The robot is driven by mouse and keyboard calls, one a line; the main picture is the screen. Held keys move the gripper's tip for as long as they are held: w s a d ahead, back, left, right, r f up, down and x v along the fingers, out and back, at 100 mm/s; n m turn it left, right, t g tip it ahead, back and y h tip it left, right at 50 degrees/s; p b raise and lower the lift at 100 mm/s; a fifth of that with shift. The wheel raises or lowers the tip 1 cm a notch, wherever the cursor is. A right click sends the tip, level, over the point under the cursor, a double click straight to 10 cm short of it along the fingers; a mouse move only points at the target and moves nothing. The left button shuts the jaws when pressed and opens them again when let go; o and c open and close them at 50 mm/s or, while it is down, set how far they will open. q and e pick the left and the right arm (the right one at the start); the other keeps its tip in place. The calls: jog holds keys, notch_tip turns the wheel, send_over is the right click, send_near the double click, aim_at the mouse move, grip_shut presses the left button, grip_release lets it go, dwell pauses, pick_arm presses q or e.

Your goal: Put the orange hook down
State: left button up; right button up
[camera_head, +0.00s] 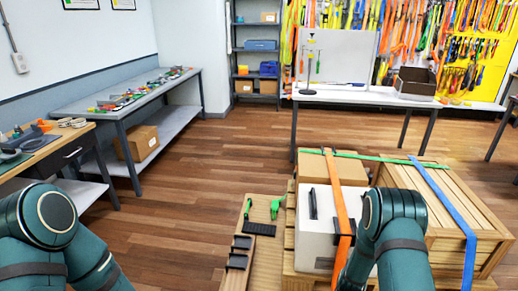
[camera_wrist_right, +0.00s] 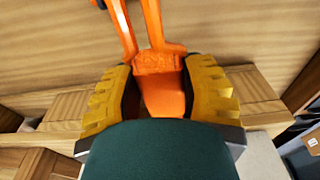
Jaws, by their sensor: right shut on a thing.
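In the right wrist view, my right gripper (camera_wrist_right: 160,82) is shut on the orange hook (camera_wrist_right: 158,62). Its yellow ribbed pads grip the hook from both sides. Two orange prongs reach away past the pads toward the top edge, with a wooden surface behind them. In the head view my right forearm covers the right gripper, and I cannot make out the hook there. Only my left arm's links show at the lower left; the left gripper is out of view.
A white box (camera_head: 314,232) and a wooden crate (camera_head: 462,205) stand at front right. Orange (camera_head: 337,190), green (camera_head: 385,157) and blue (camera_head: 440,193) straps cross the load. A wooden board (camera_head: 262,212) with black parts lies left of it. The floor (camera_head: 190,185) in the middle is clear.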

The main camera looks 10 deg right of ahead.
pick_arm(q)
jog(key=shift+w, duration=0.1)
pick_arm(e)
jog(key=s+a+r+n, duration=0.1)
jog(key=s+a+r, duration=0.1)
jog(key=a+r, duration=0.4)
jog(key=s+a+r+n, duration=0.1)
jog(key=a+r, duration=0.6)
jog(key=r, duration=0.8)
jog(key=shift+s+a+r+n, duration=0.15)
jog(key=shift+s+n, duration=0.15)
jog(key=shift+s, duration=0.2)
